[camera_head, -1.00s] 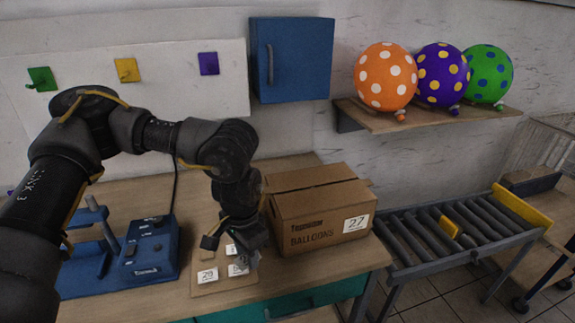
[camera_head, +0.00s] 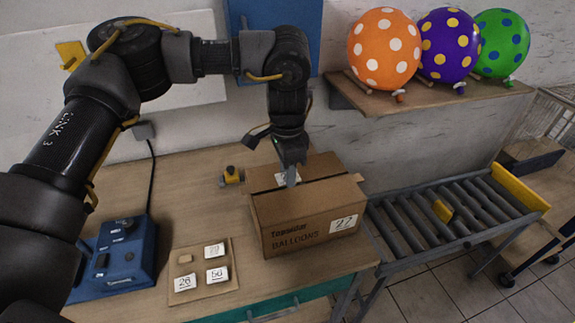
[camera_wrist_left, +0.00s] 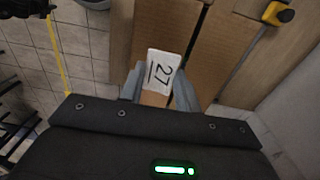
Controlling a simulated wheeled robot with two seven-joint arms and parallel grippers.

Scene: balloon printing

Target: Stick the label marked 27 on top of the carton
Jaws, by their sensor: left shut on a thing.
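The carton (camera_head: 295,228) stands on the table, closed, with a dark seam across its top and a "27" label on its front. My left gripper (camera_head: 289,180) is over the carton's top, pointing down. It is shut on the white label marked 27 (camera_wrist_left: 162,72), which sits between the fingertips in the left wrist view. The carton's brown top (camera_wrist_left: 215,45) lies behind the label there. I cannot tell if the label touches the cardboard. In the head view the label is mostly hidden by the gripper. My right gripper is not in view.
A label board (camera_head: 204,292) with several white labels lies left of the carton. A blue device (camera_head: 125,262) is further left. A roller conveyor (camera_head: 440,222) is on the right; balloons sit on the shelf (camera_head: 415,97) above.

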